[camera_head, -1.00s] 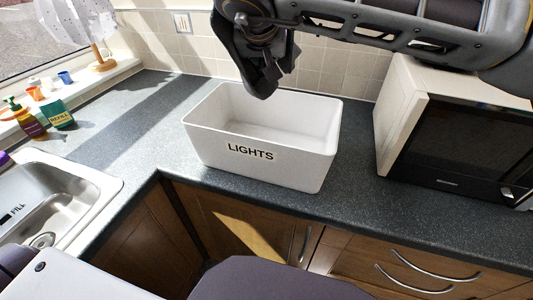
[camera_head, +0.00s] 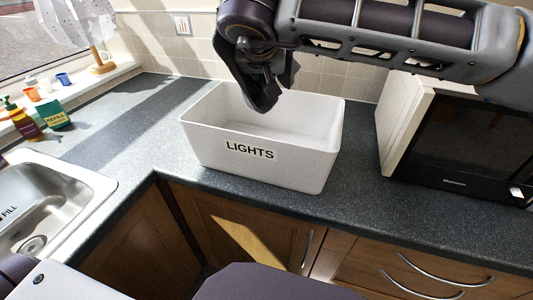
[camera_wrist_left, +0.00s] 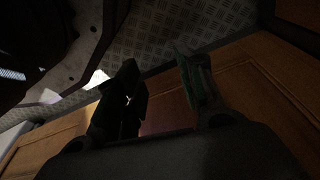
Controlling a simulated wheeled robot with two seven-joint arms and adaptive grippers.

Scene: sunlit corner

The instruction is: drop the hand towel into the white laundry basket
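The white laundry basket (camera_head: 262,168), marked LIGHTS, stands upright on the dark counter, and the part of its inside that I can see is empty. My right gripper (camera_head: 264,100) reaches in from the upper right, with its dark fingertips pointing down over the basket's back part, hiding some of the rear rim. Its fingers overlap in the picture, so whether they are open is unclear. I see no hand towel in any view. In the left wrist view my left gripper (camera_wrist_left: 160,82) has its two dark fingers apart with nothing between them, low by the wooden cupboard fronts.
A microwave (camera_head: 463,145) stands right of the basket. The sink (camera_head: 48,205) is at the left, with a bottle (camera_head: 24,122) and a green refill pack (camera_head: 55,117) behind it. A lamp (camera_head: 98,50) stands on the sill. The counter left of the basket is clear.

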